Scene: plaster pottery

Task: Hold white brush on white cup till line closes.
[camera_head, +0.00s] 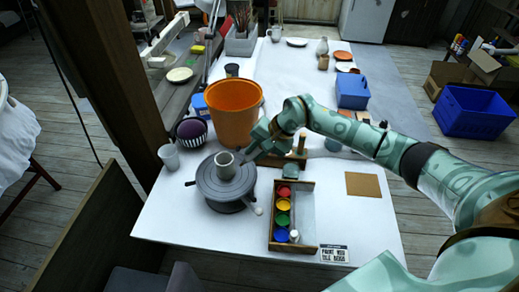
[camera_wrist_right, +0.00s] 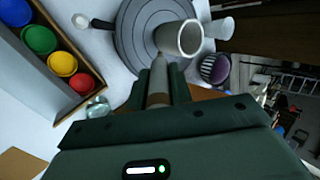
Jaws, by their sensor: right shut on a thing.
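The pale cup (camera_head: 226,165) stands upright on the round grey turntable (camera_head: 210,193); the cup also shows in the right wrist view (camera_wrist_right: 190,38). My right gripper (camera_head: 243,155) is beside the cup, on its right in the head view. No painted line can be made out on the cup. My left gripper is not in view.
An orange bucket (camera_head: 234,112) stands behind the turntable. A wooden paint box (camera_head: 305,207) holds several colour pots. The table's front right is mostly clear around a brown card (camera_head: 363,185).

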